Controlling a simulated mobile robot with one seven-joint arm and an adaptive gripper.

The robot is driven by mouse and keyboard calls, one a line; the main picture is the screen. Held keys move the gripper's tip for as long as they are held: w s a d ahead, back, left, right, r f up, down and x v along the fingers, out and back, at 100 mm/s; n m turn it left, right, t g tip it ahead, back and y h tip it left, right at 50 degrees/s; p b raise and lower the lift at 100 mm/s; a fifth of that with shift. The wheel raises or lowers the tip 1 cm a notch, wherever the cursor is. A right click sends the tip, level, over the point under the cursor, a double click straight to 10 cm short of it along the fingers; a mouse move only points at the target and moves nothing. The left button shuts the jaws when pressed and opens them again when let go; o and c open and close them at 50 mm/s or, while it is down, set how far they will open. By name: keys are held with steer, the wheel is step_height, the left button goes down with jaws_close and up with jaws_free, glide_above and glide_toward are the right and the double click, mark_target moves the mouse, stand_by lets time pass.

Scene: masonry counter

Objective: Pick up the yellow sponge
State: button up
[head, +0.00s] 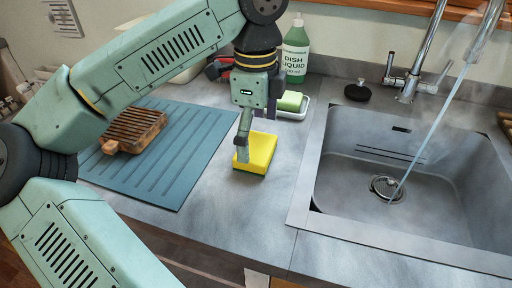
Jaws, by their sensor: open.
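The yellow sponge (259,155) lies on the grey counter between the blue drying mat and the sink. A thin green layer shows along its lower edge. My gripper (242,150) points down at the sponge's left side. One finger shows in front of the sponge's left end, its tip close to or touching it. The other finger is hidden, and I cannot tell whether it is on the far side. The jaws are open and hold nothing that I can see.
A ribbed blue mat (190,165) with a wooden rack (133,130) lies left. A green sponge (290,101) in a white dish (302,110) and a dish liquid bottle (296,50) stand behind. The sink (440,190), with water running, is right. Bare counter lies in front.

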mark_target(262, 146)
steer(key=shift+w+f, duration=0.1)
steer(key=shift+f, duration=1.3)
steer(key=shift+c, duration=0.4)
steer(key=c, duration=0.7)
